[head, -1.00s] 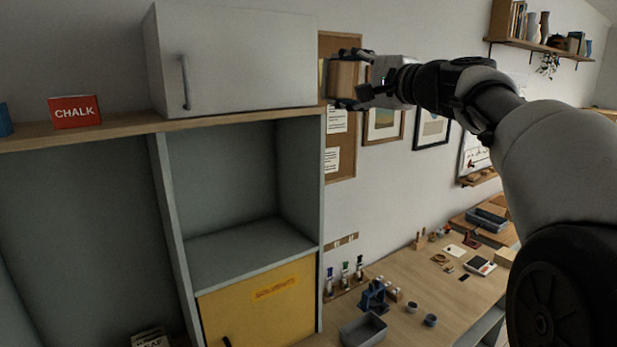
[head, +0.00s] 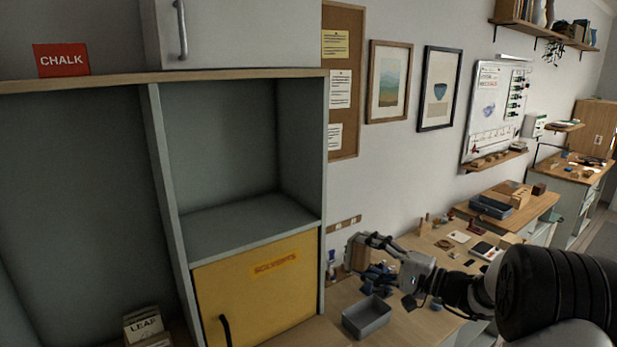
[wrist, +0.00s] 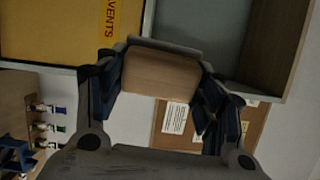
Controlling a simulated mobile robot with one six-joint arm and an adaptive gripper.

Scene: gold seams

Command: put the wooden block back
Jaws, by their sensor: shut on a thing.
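The wooden block (wrist: 160,75) is a plain light-brown block, held between the two fingers of my gripper (wrist: 163,88) in the wrist view. In the head view my gripper (head: 357,254) is low at the right of the shelf unit, above the wooden bench, with the block (head: 356,256) upright in its fingers. The gripper is shut on the block. The block's far side is hidden.
The grey shelf unit has an empty open compartment (head: 245,222) above a yellow SOLVENTS door (head: 258,288). A red CHALK box (head: 62,60) and a white cabinet (head: 240,35) stand on top. A grey bin (head: 367,318) sits on the bench below my gripper.

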